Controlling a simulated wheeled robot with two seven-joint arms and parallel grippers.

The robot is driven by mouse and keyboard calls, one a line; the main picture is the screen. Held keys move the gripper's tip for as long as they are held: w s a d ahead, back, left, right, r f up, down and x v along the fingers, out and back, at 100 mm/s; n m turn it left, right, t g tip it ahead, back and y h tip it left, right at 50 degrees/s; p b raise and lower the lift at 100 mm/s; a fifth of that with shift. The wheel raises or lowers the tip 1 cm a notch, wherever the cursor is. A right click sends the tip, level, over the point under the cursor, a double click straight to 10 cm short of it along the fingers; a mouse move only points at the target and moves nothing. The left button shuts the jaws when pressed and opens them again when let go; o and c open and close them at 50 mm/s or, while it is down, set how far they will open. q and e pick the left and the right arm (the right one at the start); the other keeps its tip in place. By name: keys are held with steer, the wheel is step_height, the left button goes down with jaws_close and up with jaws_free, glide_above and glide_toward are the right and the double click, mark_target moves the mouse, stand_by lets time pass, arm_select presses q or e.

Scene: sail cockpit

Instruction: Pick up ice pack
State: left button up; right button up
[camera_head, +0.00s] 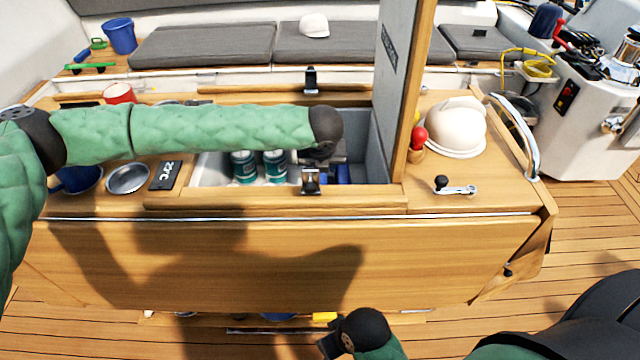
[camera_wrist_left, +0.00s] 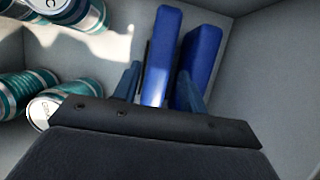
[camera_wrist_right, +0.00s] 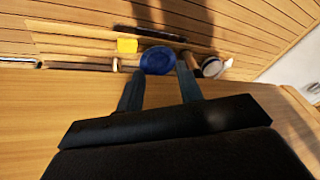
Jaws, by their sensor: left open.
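Two blue ice packs (camera_wrist_left: 162,55) (camera_wrist_left: 203,52) stand upright side by side in the cool box, whose pale wall (camera_wrist_left: 268,70) shows in the left wrist view. In the head view, a bit of blue (camera_head: 343,174) shows below my left gripper (camera_head: 322,168), which reaches into the box. In the left wrist view my left gripper (camera_wrist_left: 160,88) is open, with one finger left of the left pack and the other near the right pack. Its exact depth and any contact are unclear. My right gripper (camera_wrist_right: 158,90) is open and empty, low in front of the table.
The raised lid (camera_head: 395,85) stands at the box's right. A thermometer (camera_head: 165,175) and a metal bowl (camera_head: 128,178) are at left; a cream helmet (camera_head: 456,127) and a winch handle (camera_head: 456,188) are at right.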

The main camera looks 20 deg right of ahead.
mark_target(321, 175)
arm_select(q)
steer(key=shift+w+f, duration=0.3)
steer(key=shift+f, duration=0.3)
steer(key=p+x, duration=0.1)
steer(key=x, duration=0.3)
steer(key=shift+w+f, duration=0.1)
steer(key=shift+f, duration=0.2)
steer(key=shift+w+f, duration=0.1)
steer(key=shift+f, duration=0.1)
arm_select(e)
steer(key=shift+s+d+r+g+h, duration=0.2)
steer(key=shift+s+d+r, duration=0.1)
steer(key=shift+d+r, duration=0.3)
steer(key=shift+s+d+r+g+h, duration=0.1)
steer(key=shift+s+d+r+h, duration=0.15)
steer(key=shift+d+r, duration=0.3)
steer(key=shift+r, duration=0.1)
arm_select(q)
steer(key=c, duration=0.9)
steer(key=shift+p, duration=0.3)
jaws_close()
arm_select(e)
steer(key=shift+w, duration=0.1)
arm_select(q)
steer(key=shift+d+r, duration=0.1)
